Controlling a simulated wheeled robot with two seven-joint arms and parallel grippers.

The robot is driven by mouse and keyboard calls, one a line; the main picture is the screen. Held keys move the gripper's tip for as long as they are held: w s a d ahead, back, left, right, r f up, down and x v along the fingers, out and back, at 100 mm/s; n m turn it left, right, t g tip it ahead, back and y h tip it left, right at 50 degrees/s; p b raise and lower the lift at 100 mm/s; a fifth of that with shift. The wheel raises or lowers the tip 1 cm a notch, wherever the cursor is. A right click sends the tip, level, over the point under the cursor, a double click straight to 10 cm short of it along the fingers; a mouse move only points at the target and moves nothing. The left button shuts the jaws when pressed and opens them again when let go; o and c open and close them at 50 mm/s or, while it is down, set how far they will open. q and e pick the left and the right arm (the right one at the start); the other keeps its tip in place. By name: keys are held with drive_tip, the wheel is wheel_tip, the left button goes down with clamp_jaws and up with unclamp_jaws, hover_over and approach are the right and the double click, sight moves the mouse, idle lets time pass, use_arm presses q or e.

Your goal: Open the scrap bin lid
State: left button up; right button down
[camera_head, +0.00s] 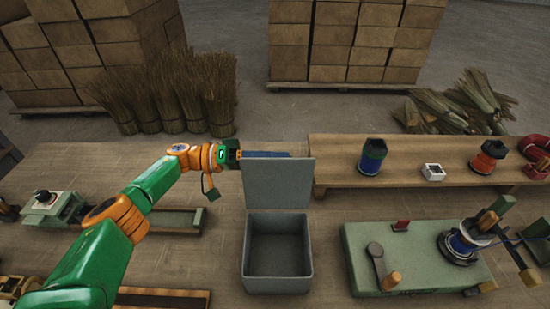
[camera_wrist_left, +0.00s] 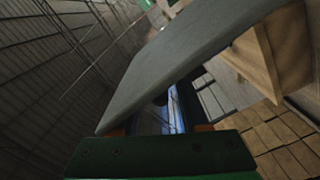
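My right gripper is out of view.
A wooden bench (camera_head: 345,173) with spools and small parts is right of the lid. A green winding machine (camera_head: 415,262) stands right of the bin. Straw bundles (camera_head: 170,98) and stacked boxes (camera_head: 95,40) are behind.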

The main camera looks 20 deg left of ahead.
sight(242, 159)
use_arm(q)
drive_tip(key=shift+w+a, duration=0.1)
drive_tip(key=b+v, duration=0.4)
drive_tip(key=v, duration=0.3)
drive_tip(key=shift+f, duration=0.15)
drive_tip(key=shift+a, duration=0.1)
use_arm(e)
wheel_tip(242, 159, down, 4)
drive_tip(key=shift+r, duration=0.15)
use_arm(q)
drive_tip(key=shift+r, duration=0.25)
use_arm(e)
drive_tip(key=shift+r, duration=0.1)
